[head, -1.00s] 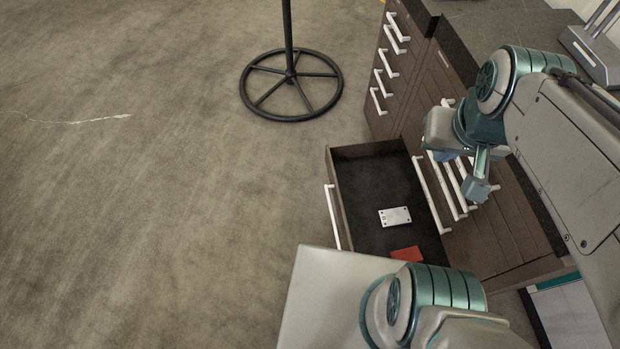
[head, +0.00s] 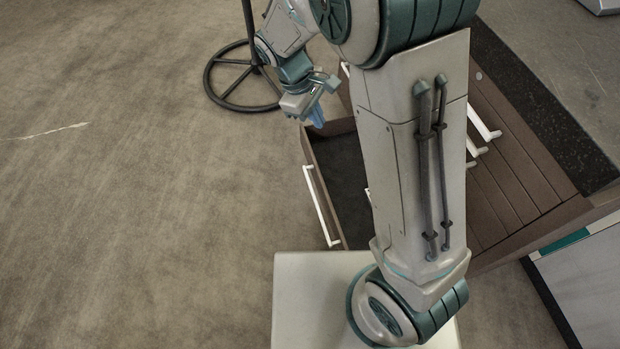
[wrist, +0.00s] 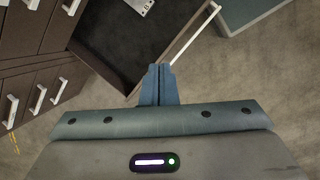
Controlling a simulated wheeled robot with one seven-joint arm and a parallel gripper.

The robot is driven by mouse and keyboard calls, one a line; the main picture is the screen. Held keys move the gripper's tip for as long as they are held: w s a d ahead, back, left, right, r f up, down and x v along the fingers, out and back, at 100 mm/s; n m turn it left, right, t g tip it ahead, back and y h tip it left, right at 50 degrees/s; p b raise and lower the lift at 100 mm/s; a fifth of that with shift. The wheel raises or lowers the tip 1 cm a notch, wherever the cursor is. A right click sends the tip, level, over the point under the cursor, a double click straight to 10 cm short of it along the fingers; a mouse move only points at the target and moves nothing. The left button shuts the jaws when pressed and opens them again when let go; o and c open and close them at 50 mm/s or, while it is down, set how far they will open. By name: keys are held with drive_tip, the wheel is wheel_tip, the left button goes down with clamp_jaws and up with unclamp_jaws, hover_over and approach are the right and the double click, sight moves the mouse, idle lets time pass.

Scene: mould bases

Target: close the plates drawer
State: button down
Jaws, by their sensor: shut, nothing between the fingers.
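The open drawer, dark inside with brown walls, stands pulled out from the cabinet in the head view (head: 345,170). Its white bar handle (head: 321,205) runs along the front. My arm hides much of its inside. My gripper (head: 318,116) is shut and empty near the drawer's far front corner. In the wrist view the shut blue fingers (wrist: 157,68) overlap the drawer front, close to the corner and beside the handle (wrist: 193,35). I cannot tell whether they touch it. A white plate (wrist: 140,5) lies in the drawer.
Other closed drawers with white handles (wrist: 10,110) line the cabinet. A round black stand base (head: 225,85) is on the floor behind my gripper. Open carpet (head: 130,220) lies left of the drawer. A dark worktop (head: 540,110) tops the cabinet.

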drive_tip(key=w+a+f+n+t+h+b, duration=0.15)
drive_tip(key=a+f+n+b, duration=0.35)
drive_tip(key=f, duration=0.9)
drive_tip(key=a+f+n+t+h+b, duration=0.1)
drive_tip(key=a+f+n+h+b, duration=0.25)
drive_tip(key=a+f, duration=0.65)
drive_tip(key=b, duration=0.2)
approach(319, 179)
drive_tip(key=shift+n, duration=0.45)
drive_tip(key=shift+x, duration=3.1)
drive_tip(key=shift+w+f, duration=0.15)
